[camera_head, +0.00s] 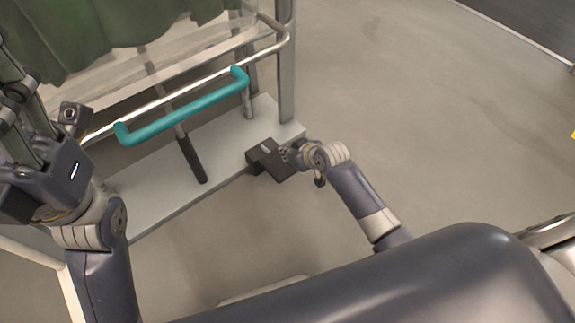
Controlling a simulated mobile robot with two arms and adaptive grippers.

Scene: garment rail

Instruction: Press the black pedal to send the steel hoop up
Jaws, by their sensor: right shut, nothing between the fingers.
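The black pedal (262,162) is a dark block low at the front edge of the pale base plate, near the right post. My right gripper (288,154) is shut and empty. It is at the pedal's right side and overlaps it in the picture; I cannot tell whether they touch. The steel hoop (213,78) is a shiny bent tube across the rail frame, with a teal handle (187,108) in front of it. My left gripper (45,125) is raised at the left edge, partly cut off, and its finger opening is unclear.
A green garment (110,35) hangs at the upper left. A grey post (286,75) stands behind the pedal, and a dark-ended rod (192,158) slopes down to the base plate (150,200). The grey floor to the right (430,120) is clear.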

